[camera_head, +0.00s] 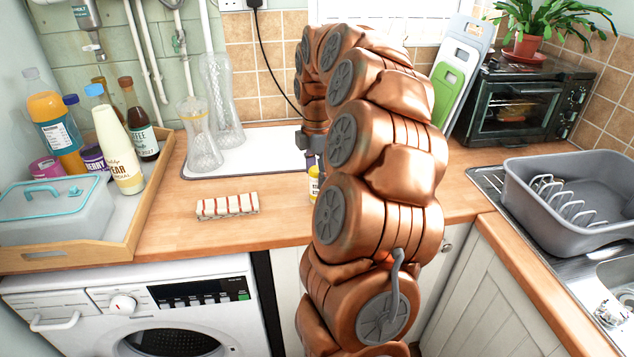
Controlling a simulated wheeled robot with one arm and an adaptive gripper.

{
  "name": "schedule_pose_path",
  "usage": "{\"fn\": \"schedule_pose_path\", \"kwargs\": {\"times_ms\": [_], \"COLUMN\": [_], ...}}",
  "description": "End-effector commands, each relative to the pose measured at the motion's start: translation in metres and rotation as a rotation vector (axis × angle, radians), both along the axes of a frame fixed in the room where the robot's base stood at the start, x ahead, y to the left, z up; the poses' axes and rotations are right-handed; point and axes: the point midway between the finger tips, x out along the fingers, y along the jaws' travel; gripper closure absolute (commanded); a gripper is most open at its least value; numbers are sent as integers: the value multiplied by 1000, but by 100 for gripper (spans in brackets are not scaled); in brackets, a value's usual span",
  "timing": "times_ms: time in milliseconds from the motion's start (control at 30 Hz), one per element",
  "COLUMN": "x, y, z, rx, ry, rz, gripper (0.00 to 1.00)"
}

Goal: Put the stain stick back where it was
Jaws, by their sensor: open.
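A small white and yellow stick-shaped item (314,185), perhaps the stain stick, stands on the wooden counter, partly hidden behind my copper-coloured arm. My gripper (314,161) points down just above it, with its jaws open. Most of the gripper is hidden by the arm, so I cannot tell whether the fingers touch the item or sit around it.
A red and white striped block (228,206) lies on the counter to the left. A white tray (262,150) behind holds glass vases (201,135). A wooden tray (140,205) with bottles stands far left. A toaster oven (515,100) and grey dish rack (575,190) are right.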

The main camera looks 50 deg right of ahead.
Motion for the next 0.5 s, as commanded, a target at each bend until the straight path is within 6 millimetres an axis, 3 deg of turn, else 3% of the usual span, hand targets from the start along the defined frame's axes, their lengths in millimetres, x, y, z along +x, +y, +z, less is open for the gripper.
{"fn": "schedule_pose_path", "kwargs": {"times_ms": [500], "x": [1], "y": [0], "z": [66], "rx": [-1], "ry": [0], "rz": [0], "gripper": [37]}}
